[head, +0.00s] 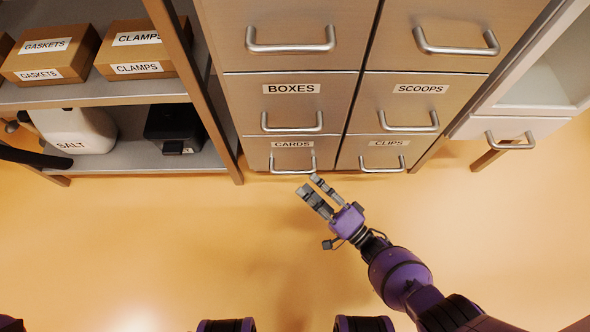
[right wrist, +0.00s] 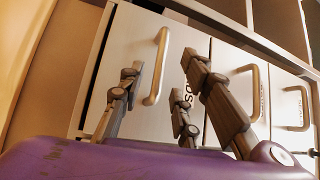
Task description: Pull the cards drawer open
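The cards drawer (head: 262,160) is the bottom left drawer of the cabinet in the head view, its front flush with its neighbours. Its bar handle (head: 292,171) sits below the CARDS label (head: 293,144). My right gripper (head: 307,184) is open and empty just in front of and slightly below the handle's right end. In the right wrist view, a handle (right wrist: 158,66) shows beyond the spread fingers of the gripper (right wrist: 165,85); no contact is clear.
The boxes drawer (head: 250,105) is above, and the clips drawer (head: 350,155) is to the right. A shelf (head: 125,94) at left holds a salt container (head: 85,128), a black box (head: 175,122) and cartons. The floor (head: 180,240) before the cabinet is clear.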

